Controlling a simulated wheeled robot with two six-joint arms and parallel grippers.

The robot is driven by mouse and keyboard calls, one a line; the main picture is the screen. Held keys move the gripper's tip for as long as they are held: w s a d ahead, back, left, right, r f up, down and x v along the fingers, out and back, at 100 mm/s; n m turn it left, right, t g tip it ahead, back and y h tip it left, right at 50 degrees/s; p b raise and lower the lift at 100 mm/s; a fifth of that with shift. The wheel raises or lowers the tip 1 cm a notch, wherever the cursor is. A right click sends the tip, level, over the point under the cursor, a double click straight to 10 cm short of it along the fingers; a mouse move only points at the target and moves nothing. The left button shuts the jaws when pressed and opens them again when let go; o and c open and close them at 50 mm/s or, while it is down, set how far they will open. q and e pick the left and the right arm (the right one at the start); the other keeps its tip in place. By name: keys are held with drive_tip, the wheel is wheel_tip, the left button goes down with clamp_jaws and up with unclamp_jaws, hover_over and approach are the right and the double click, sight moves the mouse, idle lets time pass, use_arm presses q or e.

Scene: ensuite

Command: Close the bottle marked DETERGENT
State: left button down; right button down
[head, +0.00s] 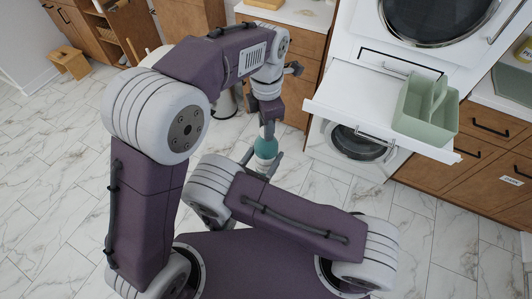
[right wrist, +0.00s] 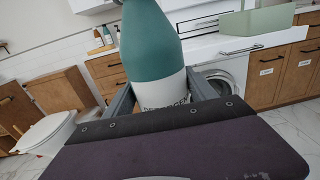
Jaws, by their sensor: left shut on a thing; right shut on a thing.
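The DETERGENT bottle (head: 265,149) is teal with a white label band and stands upright in front of me. In the right wrist view the bottle (right wrist: 152,45) fills the middle, its label partly readable and its top out of frame. My right gripper (head: 262,171) is shut around the lower part of the bottle; its fingers also show on both sides in the right wrist view (right wrist: 160,100). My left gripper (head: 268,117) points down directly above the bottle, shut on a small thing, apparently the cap. The cap is mostly hidden, and I cannot tell whether it touches the neck.
A white pull-out shelf (head: 340,105) with a green caddy (head: 425,125) juts out to the right, above a front-loading washer (head: 358,143). Wooden cabinets (head: 490,140) line the back and right. A small wooden stool (head: 70,63) stands far left. The marble floor at left is clear.

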use_arm(q)
drive_tip(key=m, duration=1)
drive_tip(key=shift+m, duration=0.3)
drive_tip(key=m, duration=1.9)
drive_tip(key=shift+f, duration=0.1)
drive_tip(key=m, duration=0.6)
drive_tip(key=shift+m, duration=0.3)
drive_tip(key=m, duration=1)
drive_tip(key=shift+m, duration=0.4)
drive_tip(key=c, duration=1)
unclamp_jaws()
